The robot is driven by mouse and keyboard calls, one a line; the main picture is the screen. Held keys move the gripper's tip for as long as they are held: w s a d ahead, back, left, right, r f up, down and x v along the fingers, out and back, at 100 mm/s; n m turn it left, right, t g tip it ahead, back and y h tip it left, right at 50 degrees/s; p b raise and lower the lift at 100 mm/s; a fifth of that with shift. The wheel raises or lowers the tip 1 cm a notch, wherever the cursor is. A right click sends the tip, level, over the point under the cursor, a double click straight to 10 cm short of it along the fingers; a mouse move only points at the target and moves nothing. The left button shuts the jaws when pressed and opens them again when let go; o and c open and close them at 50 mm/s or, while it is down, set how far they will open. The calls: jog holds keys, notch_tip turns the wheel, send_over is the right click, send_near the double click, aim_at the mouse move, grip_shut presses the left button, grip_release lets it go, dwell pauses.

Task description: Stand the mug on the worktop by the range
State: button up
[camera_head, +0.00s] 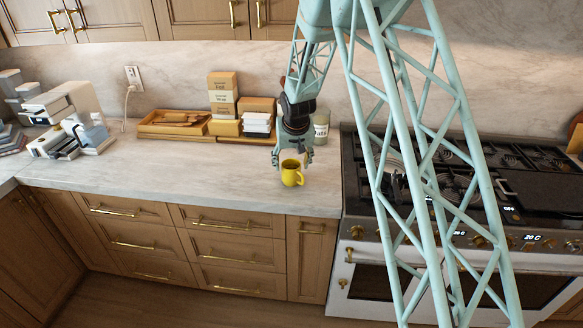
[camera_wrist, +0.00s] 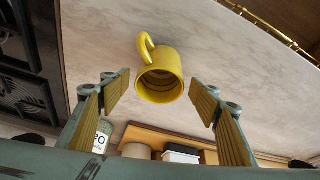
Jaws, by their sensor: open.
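A yellow mug (camera_head: 291,173) stands upright on the pale stone worktop (camera_head: 215,180), near its front edge and a little left of the range (camera_head: 460,200). In the wrist view the mug (camera_wrist: 160,75) shows its open rim, with the handle toward the upper left. My gripper (camera_head: 279,160) is just above and behind the mug. In the wrist view my gripper (camera_wrist: 160,100) is open, with its two padded fingers spread apart on either side. The mug lies beyond the fingertips, and no finger visibly touches it.
Behind my gripper a canister (camera_head: 321,128) stands near the range. A wooden tray (camera_head: 175,124) and boxes (camera_head: 223,95) line the back wall. A coffee machine (camera_head: 68,120) stands at the left. The worktop left of the mug is clear.

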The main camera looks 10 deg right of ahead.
jog(key=v, duration=0.9)
jog(key=shift+r, duration=0.1)
dwell(0.9)
